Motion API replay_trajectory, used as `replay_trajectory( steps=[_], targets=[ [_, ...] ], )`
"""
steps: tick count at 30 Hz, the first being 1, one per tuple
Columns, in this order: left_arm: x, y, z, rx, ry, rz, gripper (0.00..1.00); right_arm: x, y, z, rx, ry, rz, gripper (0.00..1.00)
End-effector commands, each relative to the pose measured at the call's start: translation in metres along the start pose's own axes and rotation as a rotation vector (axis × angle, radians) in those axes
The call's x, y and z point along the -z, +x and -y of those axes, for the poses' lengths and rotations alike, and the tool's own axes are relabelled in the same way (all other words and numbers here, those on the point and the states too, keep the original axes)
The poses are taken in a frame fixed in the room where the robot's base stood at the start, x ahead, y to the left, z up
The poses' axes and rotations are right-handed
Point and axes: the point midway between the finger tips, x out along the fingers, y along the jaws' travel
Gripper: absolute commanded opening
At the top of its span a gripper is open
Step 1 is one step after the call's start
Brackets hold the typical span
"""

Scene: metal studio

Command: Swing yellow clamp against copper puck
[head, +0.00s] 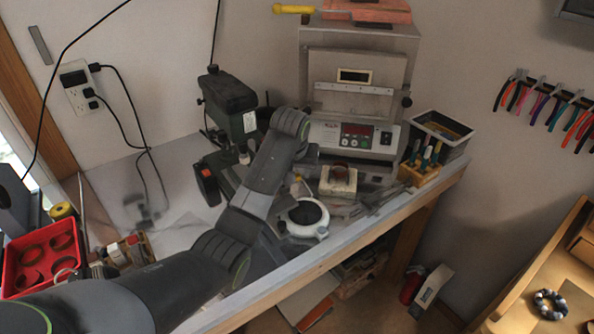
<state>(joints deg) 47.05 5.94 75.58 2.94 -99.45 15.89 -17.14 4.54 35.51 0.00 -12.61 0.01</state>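My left arm reaches in from the lower left, over the workbench. Its end, with the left gripper (307,155), is near the front of the furnace; the fingers are mostly hidden behind my own arm, so their opening does not show. A small reddish-brown round piece (341,168) sits on a pale block just right of the arm; it may be the copper puck. I cannot make out a yellow clamp for certain. A yellow-handled object (294,9) lies on top of the furnace, far above the gripper. My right gripper is out of view.
The furnace (357,75) stands at the back, a drill press (230,95) left of it. A white ring-shaped holder (306,218) is near the front edge. A tool block (418,172) and black bin (441,134) stand right; a red tray (43,256) is left.

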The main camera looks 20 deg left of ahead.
Motion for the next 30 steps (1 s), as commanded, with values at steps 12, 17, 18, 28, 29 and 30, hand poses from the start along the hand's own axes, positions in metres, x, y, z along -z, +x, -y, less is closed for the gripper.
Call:
replay_trajectory(
  steps=[12,17,18,28,29,30],
  targets=[
    [-0.0009,0.0118,0.0001,0.0,0.0,0.001,0.39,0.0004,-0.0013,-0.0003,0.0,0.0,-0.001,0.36],
    [-0.0009,0.0116,0.0,0.0,0.0,0.001,0.23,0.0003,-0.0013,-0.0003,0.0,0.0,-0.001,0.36],
    [-0.0009,0.0116,0.0,0.0,0.0,0.001,0.18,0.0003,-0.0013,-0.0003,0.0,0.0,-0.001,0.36],
    [-0.0007,0.0106,-0.0001,-0.002,0.005,0.001,0.0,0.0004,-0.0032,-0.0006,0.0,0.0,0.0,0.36],
    [-0.0008,0.0103,-0.0002,-0.004,0.008,0.001,0.0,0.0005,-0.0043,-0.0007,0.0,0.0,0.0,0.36],
    [-0.0008,0.0098,-0.0003,-0.006,0.014,0.001,0.0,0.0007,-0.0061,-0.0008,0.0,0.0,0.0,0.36]
  ],
)
